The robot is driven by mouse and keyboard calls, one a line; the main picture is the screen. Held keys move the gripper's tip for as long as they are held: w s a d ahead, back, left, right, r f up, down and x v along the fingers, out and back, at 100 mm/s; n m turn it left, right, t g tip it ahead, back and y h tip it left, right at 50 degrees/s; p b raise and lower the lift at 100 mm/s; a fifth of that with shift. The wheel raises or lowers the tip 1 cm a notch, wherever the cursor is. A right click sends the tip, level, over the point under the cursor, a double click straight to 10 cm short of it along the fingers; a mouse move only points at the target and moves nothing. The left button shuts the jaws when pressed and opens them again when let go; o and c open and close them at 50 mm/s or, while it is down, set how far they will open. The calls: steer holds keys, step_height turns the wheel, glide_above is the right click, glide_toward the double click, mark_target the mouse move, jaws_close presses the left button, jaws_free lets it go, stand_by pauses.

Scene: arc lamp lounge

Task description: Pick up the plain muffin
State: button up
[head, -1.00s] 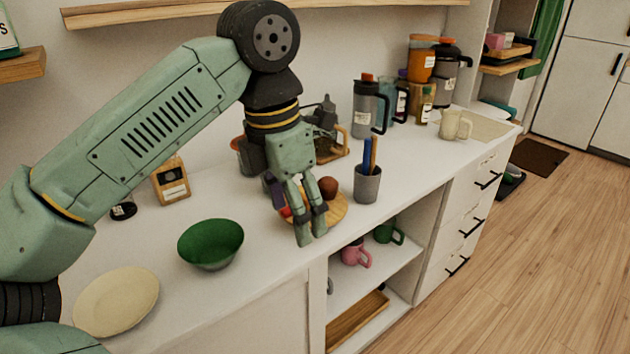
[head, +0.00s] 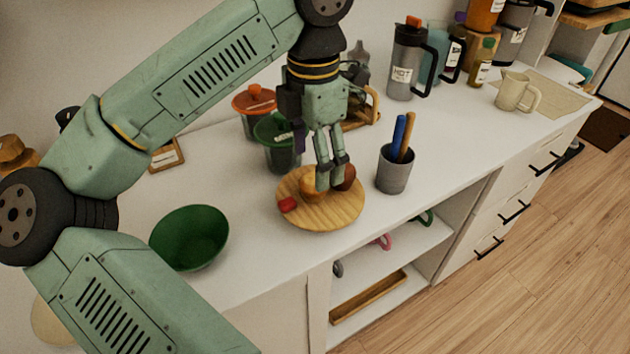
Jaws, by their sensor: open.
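A tan muffin (head: 308,188), which looks like the plain one, sits on a round wooden board (head: 335,215) on the white counter. My gripper (head: 330,178) points down over the board with its fingers open. The fingertips are just right of the tan muffin and partly cover its right side; I cannot tell whether they touch it. A dark brown muffin (head: 348,177) is just right of the fingers, partly hidden by them. A small red item (head: 288,204) lies at the board's left.
A grey cup (head: 394,174) with blue and brown sticks stands right of the board. A green lidded container (head: 276,140) and an orange-lidded one (head: 252,108) stand behind. A green bowl (head: 190,238) is at left. The counter right of the cup is clear.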

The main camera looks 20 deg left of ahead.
steer(key=shift+w+a+f+p, duration=0.15)
steer(key=shift+f+p, duration=0.3)
steer(key=shift+f, duration=1.1)
steer(key=shift+w+f+p, duration=0.2)
steer(key=shift+f+p, duration=0.25)
steer(key=shift+f, duration=1.1)
steer(key=shift+c, duration=0.3)
steer(key=c, duration=1.2)
steer(key=shift+r, duration=0.1)
